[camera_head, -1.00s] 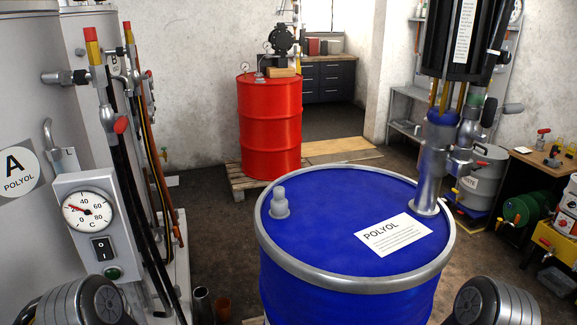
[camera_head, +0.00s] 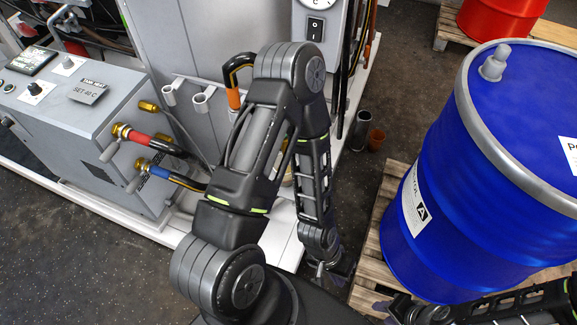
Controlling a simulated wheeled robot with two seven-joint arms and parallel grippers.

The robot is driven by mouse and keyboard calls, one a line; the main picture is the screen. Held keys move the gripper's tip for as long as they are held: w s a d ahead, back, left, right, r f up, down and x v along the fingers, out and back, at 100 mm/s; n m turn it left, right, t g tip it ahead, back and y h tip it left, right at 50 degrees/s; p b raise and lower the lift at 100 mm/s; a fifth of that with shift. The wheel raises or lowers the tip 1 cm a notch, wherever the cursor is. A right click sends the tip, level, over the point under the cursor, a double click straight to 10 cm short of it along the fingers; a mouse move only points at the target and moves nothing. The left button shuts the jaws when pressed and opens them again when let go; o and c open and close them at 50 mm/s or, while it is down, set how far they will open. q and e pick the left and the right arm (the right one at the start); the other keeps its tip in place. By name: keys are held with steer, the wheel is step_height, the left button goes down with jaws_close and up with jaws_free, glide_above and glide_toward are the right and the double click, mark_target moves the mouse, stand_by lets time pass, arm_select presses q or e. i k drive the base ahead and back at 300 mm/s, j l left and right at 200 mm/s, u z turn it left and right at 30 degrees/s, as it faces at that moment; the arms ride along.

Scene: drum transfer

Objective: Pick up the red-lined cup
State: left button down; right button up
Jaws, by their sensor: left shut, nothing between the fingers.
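My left gripper (camera_head: 319,270) points down at the lower middle, shut and empty, well in front of and apart from both cups. My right gripper (camera_head: 392,307) is low at the bottom edge, near the pallet; its fingers are too small and dark to read.
A blue drum (camera_head: 450,215) stands on a wooden pallet (camera_head: 372,262) at the right. A grey machine (camera_head: 320,38) and a control cabinet (camera_head: 75,130) with hoses stand at the left on a white base. A red drum (camera_head: 500,18) is behind. Dark floor shows around the cups.

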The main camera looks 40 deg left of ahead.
mark_target(287, 182)
steer(key=u, duration=1.4)
